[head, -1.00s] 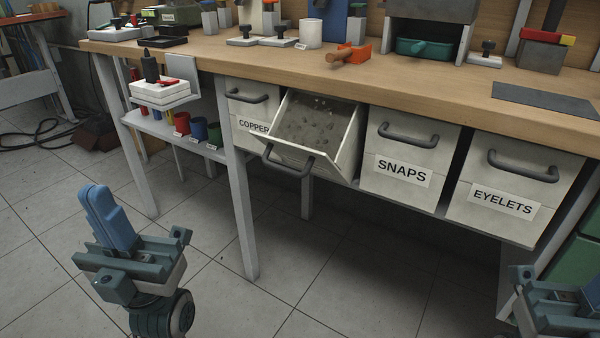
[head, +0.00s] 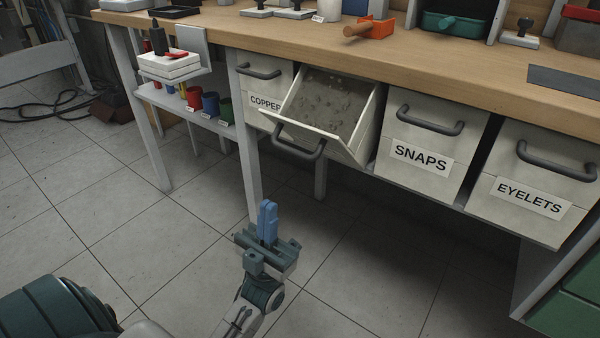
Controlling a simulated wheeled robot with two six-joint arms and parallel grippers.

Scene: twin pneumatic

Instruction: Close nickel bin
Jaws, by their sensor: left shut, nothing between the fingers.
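The open bin (head: 318,127) is tilted forward out of the bench front, between the COPPER bin (head: 258,88) and the SNAPS bin (head: 428,143). Small pieces lie inside it. Its dark handle (head: 299,146) is on the lowered front, and no label of its own can be read from here. My left gripper (head: 268,222) is shut and empty, with blue fingers pointing up. It is in front of and below the open bin, clear of the handle. My right gripper is out of view.
The EYELETS bin (head: 531,181) is closed at the right, as are COPPER and SNAPS. A bench leg (head: 247,150) stands behind my left gripper. A side shelf (head: 186,107) holds coloured cups. The floor in front is clear.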

